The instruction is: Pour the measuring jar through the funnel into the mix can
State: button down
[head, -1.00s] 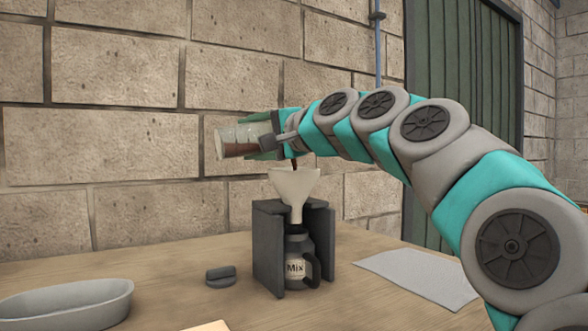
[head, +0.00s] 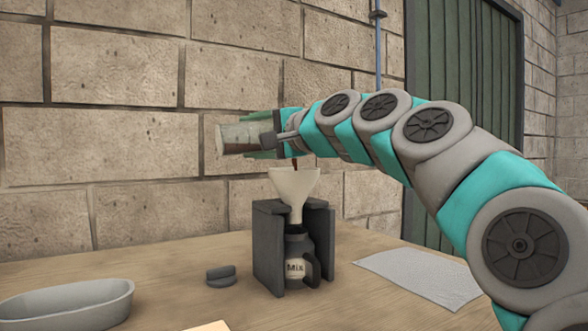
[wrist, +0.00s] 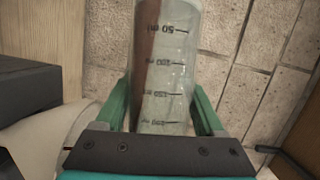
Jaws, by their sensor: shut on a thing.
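My gripper (head: 270,142) is shut on the measuring jar (head: 235,138), a clear jar with a printed scale. The jar lies nearly level, above and to the left of the funnel. In the wrist view the jar (wrist: 165,50) sits between the green fingers (wrist: 163,108), with a brown strip of contents along its left side. A thin brown stream (head: 295,163) shows over the funnel; the jar's mouth is hidden behind my gripper. The cream funnel (head: 294,184) stands upright over the dark mix can (head: 296,244), labelled "Mix". The can's inside is hidden.
A dark stand (head: 268,252) has panels around the can and funnel. A grey oval bowl (head: 65,303) is at the front left, and a small dark object (head: 221,276) lies left of the stand. A grey sheet (head: 420,274) lies at right. A stone wall is behind.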

jog(key=shift+d+r+m+p, duration=0.1)
jog(key=shift+r+m+p, duration=0.25)
jog(key=shift+m+p, duration=0.1)
dwell(1.1)
jog(key=shift+f+m+y, duration=0.15)
jog(key=shift+m+y, duration=0.1)
jog(key=shift+y, duration=0.05)
dwell(0.6)
jog(key=shift+f+m+t, duration=0.15)
jog(key=shift+m+t, duration=0.15)
jog(key=shift+m, duration=0.2)
jog(key=shift+w, duration=0.1)
